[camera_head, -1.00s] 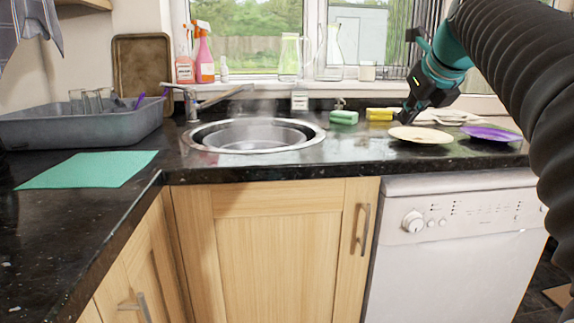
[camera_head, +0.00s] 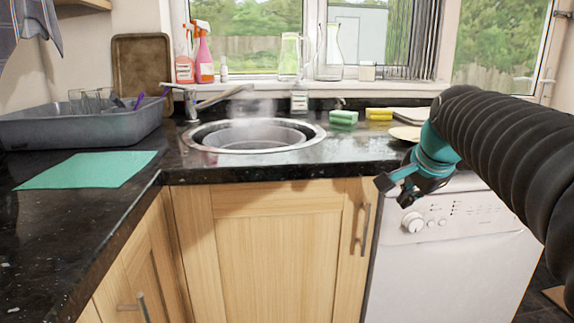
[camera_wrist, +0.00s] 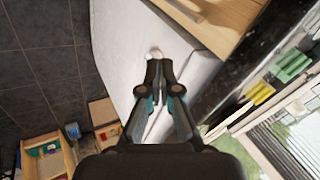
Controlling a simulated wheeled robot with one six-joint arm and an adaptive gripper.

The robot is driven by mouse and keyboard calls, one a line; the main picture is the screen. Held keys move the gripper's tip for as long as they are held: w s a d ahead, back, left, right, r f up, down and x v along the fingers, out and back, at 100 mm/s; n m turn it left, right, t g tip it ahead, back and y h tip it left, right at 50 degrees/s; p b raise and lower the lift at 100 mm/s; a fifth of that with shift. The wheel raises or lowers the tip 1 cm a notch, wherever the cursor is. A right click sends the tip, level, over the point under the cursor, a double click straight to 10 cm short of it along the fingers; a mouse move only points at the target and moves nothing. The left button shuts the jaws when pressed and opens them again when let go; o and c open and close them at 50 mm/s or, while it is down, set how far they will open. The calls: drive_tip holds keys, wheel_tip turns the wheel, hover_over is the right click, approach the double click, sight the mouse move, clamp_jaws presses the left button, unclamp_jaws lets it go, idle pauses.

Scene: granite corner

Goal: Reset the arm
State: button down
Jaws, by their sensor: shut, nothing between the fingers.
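My gripper (camera_head: 393,193) is in front of the counter's front edge, near the top left of the dishwasher. It is shut and empty. In the wrist view my gripper (camera_wrist: 158,68) has its fingertips together, with the white dishwasher (camera_wrist: 118,30) behind them. My arm reaches in from the right and hides part of the counter and window. A cream plate (camera_head: 405,133) shows partly on the counter behind my arm.
The dark counter (camera_head: 345,160) holds a round steaming sink (camera_head: 250,150), green sponges (camera_head: 343,117), a yellow sponge (camera_head: 379,114), a grey basin (camera_head: 80,128) and a teal mat (camera_head: 88,170). The dishwasher (camera_head: 450,255) and wooden cupboard (camera_head: 270,250) stand below. A wooden box (camera_wrist: 45,155) is on the floor.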

drive_tip(key=s+a+f+n, duration=0.4)
drive_tip(key=s+f+n, duration=0.2)
drive_tip(key=s, duration=0.5)
drive_tip(key=s+a+f+n+g, duration=0.1)
drive_tip(key=s+a+f+n, duration=0.2)
drive_tip(key=s+f+n, duration=0.4)
drive_tip(key=shift+s+a+f, duration=0.35)
drive_tip(key=shift+s+f, duration=1.55)
drive_tip(key=shift+f, duration=0.25)
